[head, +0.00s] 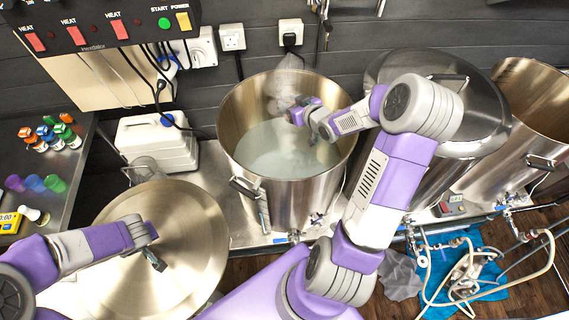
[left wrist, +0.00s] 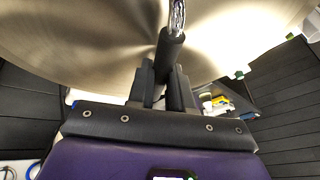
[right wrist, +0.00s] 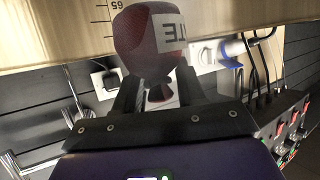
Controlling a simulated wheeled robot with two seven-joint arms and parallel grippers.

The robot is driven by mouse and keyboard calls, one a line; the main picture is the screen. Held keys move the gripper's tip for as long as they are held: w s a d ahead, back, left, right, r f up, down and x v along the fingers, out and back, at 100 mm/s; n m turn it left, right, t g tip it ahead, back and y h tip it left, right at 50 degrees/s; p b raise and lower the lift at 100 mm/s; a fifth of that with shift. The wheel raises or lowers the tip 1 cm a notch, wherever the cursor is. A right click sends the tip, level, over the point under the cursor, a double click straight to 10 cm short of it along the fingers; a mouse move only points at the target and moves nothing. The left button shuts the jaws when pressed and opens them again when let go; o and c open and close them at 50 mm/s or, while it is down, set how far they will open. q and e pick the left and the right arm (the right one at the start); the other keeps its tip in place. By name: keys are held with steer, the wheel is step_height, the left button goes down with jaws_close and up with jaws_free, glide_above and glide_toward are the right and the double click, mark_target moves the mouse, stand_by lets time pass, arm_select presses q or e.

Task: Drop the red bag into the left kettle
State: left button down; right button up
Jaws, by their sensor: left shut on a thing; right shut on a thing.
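The left kettle (head: 232,160) is a steel pot standing open with pale liquid and some steam inside. My right gripper (head: 298,110) is over its mouth, towards the far side. In the right wrist view the right gripper (right wrist: 158,95) is shut on the neck of the red bag (right wrist: 140,48), which is dark red with a white label. I cannot make out the bag in the head view. My left gripper (head: 153,255) is shut on the handle (left wrist: 177,18) of a round steel lid (head: 190,215), which is left of the kettle and apart from it.
A lidded kettle (head: 490,105) and an open kettle (head: 540,85) stand at the right. A control box (head: 90,25) hangs at upper left. A white jug (head: 155,145) is beside the left kettle. Small bottles and cups (head: 45,183) are on the left counter. Hoses (head: 465,275) lie at lower right.

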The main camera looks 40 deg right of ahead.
steer(key=o, duration=1.1)
steer(key=shift+o, duration=0.2)
steer(key=shift+s+r, duration=0.1)
steer(key=p+v, duration=0.1)
steer(key=v, duration=1)
steer(key=shift+s, duration=0.35)
steer(key=shift+r, duration=0.1)
